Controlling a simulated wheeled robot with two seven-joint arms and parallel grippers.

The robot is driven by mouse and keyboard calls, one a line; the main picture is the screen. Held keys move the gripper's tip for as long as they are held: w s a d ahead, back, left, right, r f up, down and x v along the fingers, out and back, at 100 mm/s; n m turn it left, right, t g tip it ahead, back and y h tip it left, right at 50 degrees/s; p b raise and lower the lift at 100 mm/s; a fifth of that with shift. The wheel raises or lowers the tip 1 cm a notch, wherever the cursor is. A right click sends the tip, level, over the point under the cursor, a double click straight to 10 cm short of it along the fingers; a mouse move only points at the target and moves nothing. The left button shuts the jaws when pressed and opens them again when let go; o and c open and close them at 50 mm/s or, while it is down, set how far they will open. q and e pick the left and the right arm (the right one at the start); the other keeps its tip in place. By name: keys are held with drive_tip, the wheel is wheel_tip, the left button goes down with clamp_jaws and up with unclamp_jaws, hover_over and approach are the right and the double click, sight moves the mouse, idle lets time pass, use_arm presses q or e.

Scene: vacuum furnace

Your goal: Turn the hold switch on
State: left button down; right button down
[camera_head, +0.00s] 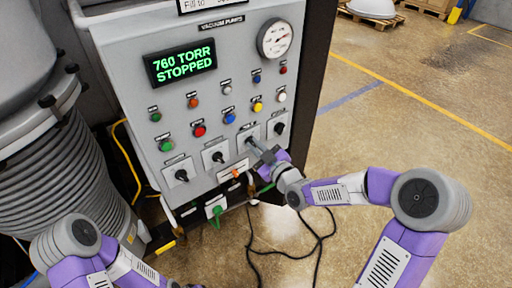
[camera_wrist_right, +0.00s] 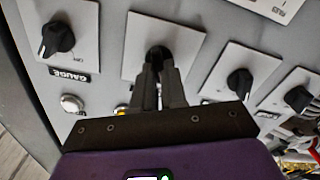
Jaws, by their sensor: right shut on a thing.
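The control panel (camera_head: 230,95) carries a row of black rotary switches on light plates. My right gripper (camera_head: 252,144) is at the third switch from the left, whose label above it is too small to read surely. In the right wrist view, my right gripper (camera_wrist_right: 158,72) is shut with its fingertips on the black knob (camera_wrist_right: 157,52) of that switch. The fingers hide most of the knob, so its setting cannot be told. The label on that plate is hidden in the wrist view. My left arm shows at the lower left of the head view, its gripper out of sight.
Other switches (camera_head: 181,176) (camera_head: 217,157) (camera_head: 279,128) flank the gripped one closely. Coloured buttons, a round gauge (camera_head: 275,39) and a display (camera_head: 180,63) reading "760 TORR STOPPED" sit above. Cables (camera_head: 285,254) lie on the floor below. Open floor is at the right.

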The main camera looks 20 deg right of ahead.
drive_tip(key=m+b, duration=0.1)
drive_tip(key=m, duration=0.4)
drive_tip(key=shift+d+m, duration=0.1)
drive_tip(key=shift+m, duration=0.3)
drive_tip(key=m, duration=0.5)
drive_tip(key=shift+w+d, duration=0.1)
drive_tip(key=shift+d, duration=0.05)
drive_tip(key=shift+f+m, duration=0.1)
drive_tip(key=shift+m, duration=0.2)
drive_tip(key=c, duration=1.2)
unclamp_jaws()
drive_tip(key=p+v, duration=0.1)
drive_tip(key=v, duration=0.6)
drive_tip(key=shift+s+d, duration=0.1)
drive_tip(key=shift+s, duration=0.2)
